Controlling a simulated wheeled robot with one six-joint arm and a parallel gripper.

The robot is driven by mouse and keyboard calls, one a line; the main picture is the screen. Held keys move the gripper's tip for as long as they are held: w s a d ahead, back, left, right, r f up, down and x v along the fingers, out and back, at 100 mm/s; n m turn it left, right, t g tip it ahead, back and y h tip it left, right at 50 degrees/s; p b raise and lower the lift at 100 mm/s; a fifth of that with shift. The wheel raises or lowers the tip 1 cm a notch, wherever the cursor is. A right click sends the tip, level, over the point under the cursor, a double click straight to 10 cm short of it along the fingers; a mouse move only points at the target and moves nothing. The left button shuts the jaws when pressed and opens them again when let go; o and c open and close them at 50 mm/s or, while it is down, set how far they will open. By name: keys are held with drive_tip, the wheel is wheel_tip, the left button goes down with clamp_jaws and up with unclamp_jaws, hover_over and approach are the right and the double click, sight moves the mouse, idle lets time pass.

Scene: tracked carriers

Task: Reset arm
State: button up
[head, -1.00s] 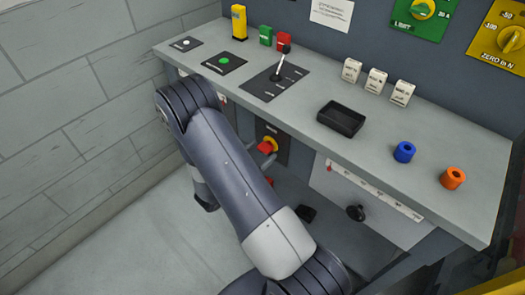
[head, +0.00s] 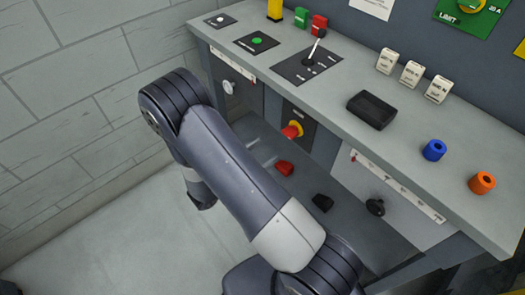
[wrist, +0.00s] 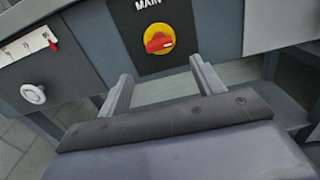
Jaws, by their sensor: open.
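My gripper (wrist: 163,88) is open and empty in the wrist view, its two grey fingers spread apart. Ahead of it is a red rotary knob on a yellow disc (wrist: 158,41), on a dark panel marked MAIN. A gap shows between the fingertips and the knob. The knob also shows in the head view (head: 292,131), clear of my arm. My arm (head: 232,165) is bent across the lower middle of the head view. Its bend hides the fingers there.
A red object (head: 284,168) and a black object (head: 323,203) lie below. Floor at left is clear.

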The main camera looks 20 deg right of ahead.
sight(287, 136)
drive_tip(key=x, duration=1.1)
drive_tip(key=shift+p, duration=0.45)
drive_tip(key=shift+f, duration=0.15)
